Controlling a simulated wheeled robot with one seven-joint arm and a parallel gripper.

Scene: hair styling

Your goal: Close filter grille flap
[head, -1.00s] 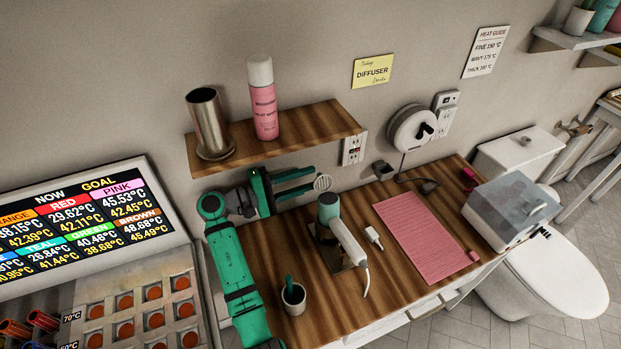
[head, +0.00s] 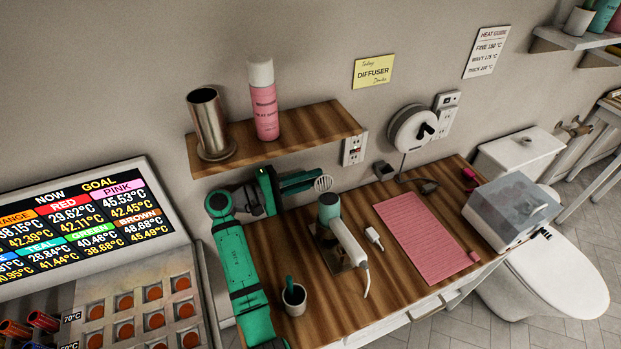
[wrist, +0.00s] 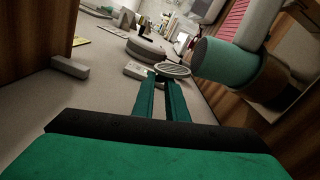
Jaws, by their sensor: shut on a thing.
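A teal and white hair dryer (head: 346,238) rests in a dark metal stand on the wooden counter. Its teal barrel (wrist: 222,62) fills the right of the wrist view. The round grille flap (head: 323,183) is at my fingertips, just above the back end of the barrel. In the wrist view the flap (wrist: 173,70) shows as a pale mesh disc, tilted open and beside the barrel's end. My gripper (head: 308,182) is shut on the flap's edge, with its fingers coming in from the left. The hinge is too small to make out.
A wooden shelf (head: 290,138) with a metal tumbler and a pink spray can is above my arm. A cup (head: 294,299), a white plug (head: 373,237) and a pink mat (head: 430,240) lie around the dryer. A clear-lidded box (head: 512,212) stands at the right.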

